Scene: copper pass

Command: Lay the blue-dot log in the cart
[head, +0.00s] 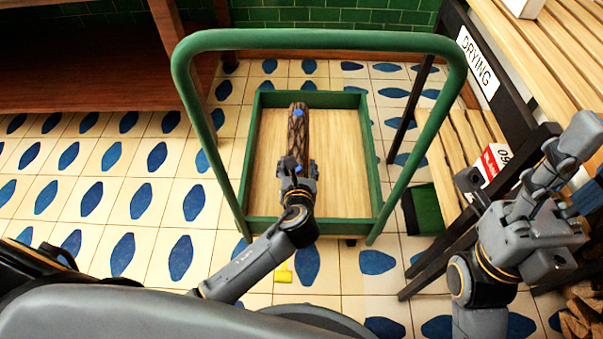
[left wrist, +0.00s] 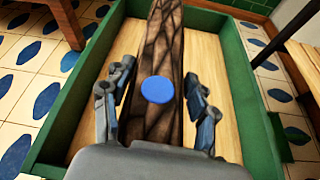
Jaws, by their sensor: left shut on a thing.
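The blue-dot log (head: 298,130) is a dark, rough-barked piece with blue dots on it. It lies lengthwise over the bed of the green-framed cart (head: 345,200), within its low walls; whether it touches the bed I cannot tell. My left gripper (head: 297,170) is shut on the log's near part. In the left wrist view the log (left wrist: 162,50) runs between the two fingers (left wrist: 157,100), with a round blue dot on top. Its far end is cut off there. My right gripper (head: 550,160) is at the right, away from the cart; its finger opening is unclear.
The cart's tall green handle (head: 320,39) arches over the bed. A slatted wooden rack (head: 545,60) with a "DRYING" sign (head: 477,62) stands at the right. A red and white box (head: 492,161) is on its lower shelf. Split firewood (head: 580,318) lies bottom right. Tiled floor is free at the left.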

